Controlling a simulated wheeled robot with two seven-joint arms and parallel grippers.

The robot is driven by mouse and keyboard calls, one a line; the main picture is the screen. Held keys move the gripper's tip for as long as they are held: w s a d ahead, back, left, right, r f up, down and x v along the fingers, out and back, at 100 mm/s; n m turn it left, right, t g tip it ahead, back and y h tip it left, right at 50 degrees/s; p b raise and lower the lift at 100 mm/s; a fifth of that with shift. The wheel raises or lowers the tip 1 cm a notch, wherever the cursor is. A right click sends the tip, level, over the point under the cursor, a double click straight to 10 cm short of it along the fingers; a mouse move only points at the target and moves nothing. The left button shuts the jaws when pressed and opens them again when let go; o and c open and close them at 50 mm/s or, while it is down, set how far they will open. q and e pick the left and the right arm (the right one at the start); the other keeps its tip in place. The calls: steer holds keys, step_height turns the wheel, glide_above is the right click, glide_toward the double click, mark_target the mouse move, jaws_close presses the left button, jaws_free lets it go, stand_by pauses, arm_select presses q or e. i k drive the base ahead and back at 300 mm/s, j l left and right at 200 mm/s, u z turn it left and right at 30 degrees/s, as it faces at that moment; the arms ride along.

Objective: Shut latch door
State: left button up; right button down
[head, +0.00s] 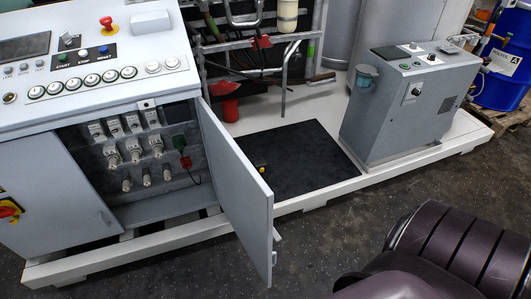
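The grey cabinet door (236,180) stands swung open toward me, hinged at the right side of the cabinet opening. A small latch or handle (274,257) shows at the lower part of its free edge. A second door panel (55,190) on the left is closed. Neither of my grippers is in view.
A white base frame (334,188) runs along the floor under the cabinet. A grey machine box (411,105) stands on it at the right, with a black mat (301,160) between. A blue drum (504,60) stands at top right. Dark floor in front is open.

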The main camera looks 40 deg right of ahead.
mark_target(247, 201)
steer(key=l+u, duration=0.3)
steer(key=l, duration=1.3)
steer(key=k, duration=0.05)
